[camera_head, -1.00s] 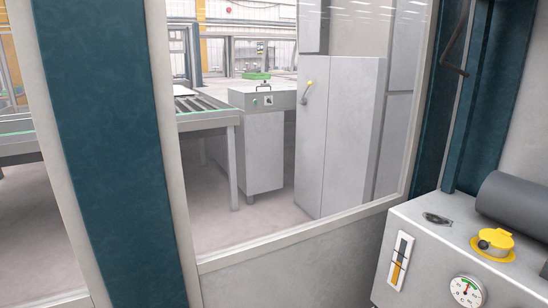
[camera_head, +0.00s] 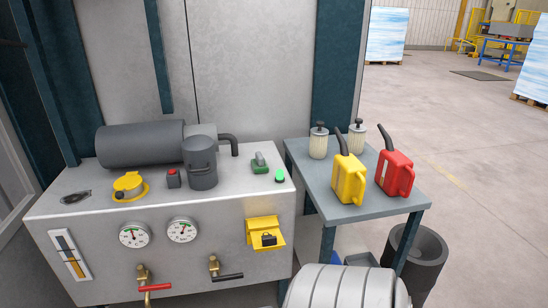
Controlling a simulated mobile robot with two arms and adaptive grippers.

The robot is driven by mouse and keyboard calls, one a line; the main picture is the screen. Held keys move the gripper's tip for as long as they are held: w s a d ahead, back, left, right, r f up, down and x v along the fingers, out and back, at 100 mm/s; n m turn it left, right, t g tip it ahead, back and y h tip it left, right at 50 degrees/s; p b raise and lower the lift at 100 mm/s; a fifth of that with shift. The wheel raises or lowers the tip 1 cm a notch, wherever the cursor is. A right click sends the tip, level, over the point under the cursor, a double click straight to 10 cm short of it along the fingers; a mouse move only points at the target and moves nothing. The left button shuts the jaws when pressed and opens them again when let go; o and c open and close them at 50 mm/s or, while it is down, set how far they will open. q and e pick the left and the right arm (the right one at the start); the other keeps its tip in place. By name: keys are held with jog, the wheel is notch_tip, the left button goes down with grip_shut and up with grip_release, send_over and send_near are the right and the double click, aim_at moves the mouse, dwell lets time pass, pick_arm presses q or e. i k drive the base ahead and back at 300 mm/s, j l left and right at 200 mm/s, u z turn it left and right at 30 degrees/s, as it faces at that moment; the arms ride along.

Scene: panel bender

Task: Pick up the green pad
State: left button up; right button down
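A small dark green piece (camera_head: 261,167) with a grey part on it sits on top of the grey machine cabinet (camera_head: 270,205), near its right end. A bright green round button-like piece (camera_head: 279,175) is just to its right. I cannot tell for sure which of these, if either, is the green pad. Neither of my grippers is in view.
The cabinet top also holds a dark cylinder (camera_head: 140,145), a yellow cap (camera_head: 130,186) and a dark canister (camera_head: 200,165). A grey side table (camera_head: 318,182) bears a yellow can (camera_head: 348,180) and a red can (camera_head: 396,173). Open floor (camera_head: 490,150) lies right.

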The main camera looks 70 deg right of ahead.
aim_at(259, 164)
jog(key=z, duration=2.1)
jog(key=j+u, duration=0.15)
jog(key=i+l, duration=0.05)
